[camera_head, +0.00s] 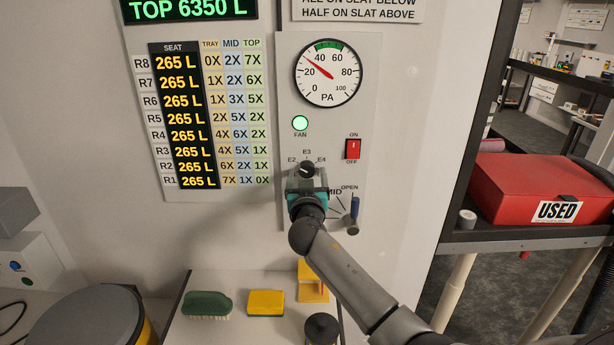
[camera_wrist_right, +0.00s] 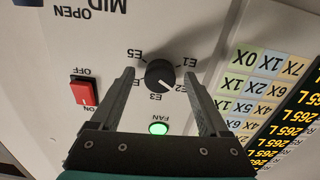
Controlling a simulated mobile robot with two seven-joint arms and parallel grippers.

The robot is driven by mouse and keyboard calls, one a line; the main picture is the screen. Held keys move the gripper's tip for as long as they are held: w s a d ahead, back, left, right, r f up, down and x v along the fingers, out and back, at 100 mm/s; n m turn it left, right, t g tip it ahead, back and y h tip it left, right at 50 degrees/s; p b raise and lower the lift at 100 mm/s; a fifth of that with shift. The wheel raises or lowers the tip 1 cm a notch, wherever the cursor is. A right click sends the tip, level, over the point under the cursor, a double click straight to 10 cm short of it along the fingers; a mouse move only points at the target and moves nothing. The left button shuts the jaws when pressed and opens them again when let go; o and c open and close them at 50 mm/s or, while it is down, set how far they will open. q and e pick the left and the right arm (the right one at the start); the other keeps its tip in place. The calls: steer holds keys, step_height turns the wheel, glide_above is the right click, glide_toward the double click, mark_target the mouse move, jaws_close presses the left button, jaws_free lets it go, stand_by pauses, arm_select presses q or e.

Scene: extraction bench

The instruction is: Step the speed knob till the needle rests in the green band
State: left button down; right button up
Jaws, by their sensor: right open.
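The black speed knob (camera_wrist_right: 159,73) sits on the grey panel, ringed by labels E1 to E5. In the right wrist view its white mark points to the side of E2 and E3. The knob top also shows in the head view (camera_head: 306,170). My right gripper (camera_wrist_right: 158,75) is open, its fingers on either side of the knob with gaps visible. In the head view the right gripper (camera_head: 306,184) hides the lower knob area. The round PA gauge (camera_head: 329,88) has its red needle (camera_head: 318,65) between 20 and 40, left of the green band (camera_head: 328,44). My left gripper is not in view.
A red ON/OFF switch (camera_head: 353,149) and lit green FAN lamp (camera_head: 300,123) are above the knob. A green brush (camera_head: 207,305) and yellow sponge (camera_head: 266,303) lie below. A red USED box (camera_head: 540,188) is at right.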

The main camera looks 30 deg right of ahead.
jaws_close()
stand_by(0.6)
